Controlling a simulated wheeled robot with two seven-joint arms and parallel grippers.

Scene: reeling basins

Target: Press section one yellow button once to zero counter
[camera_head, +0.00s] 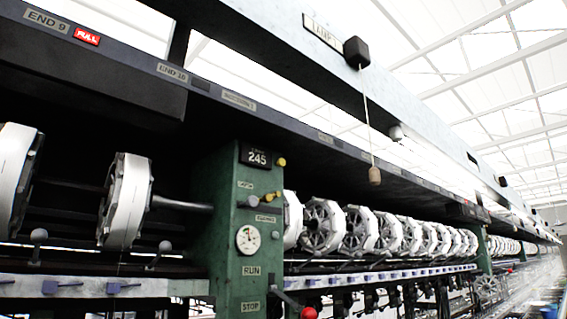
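A green machine post (228,200) stands left of the middle. Near its top is a black counter (256,157) reading 245, with small print above the digits that I cannot make out. A round yellow button (281,162) sticks out at the counter's right side. Neither of my grippers is in view, and nothing touches the button.
White reels (128,202) sit left of the post, and a long row of reels (322,227) recedes right. The post carries a dial (248,239) and RUN and STOP plates. A red ball knob (309,313) juts out low. A pull cord handle (375,176) hangs at the right.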

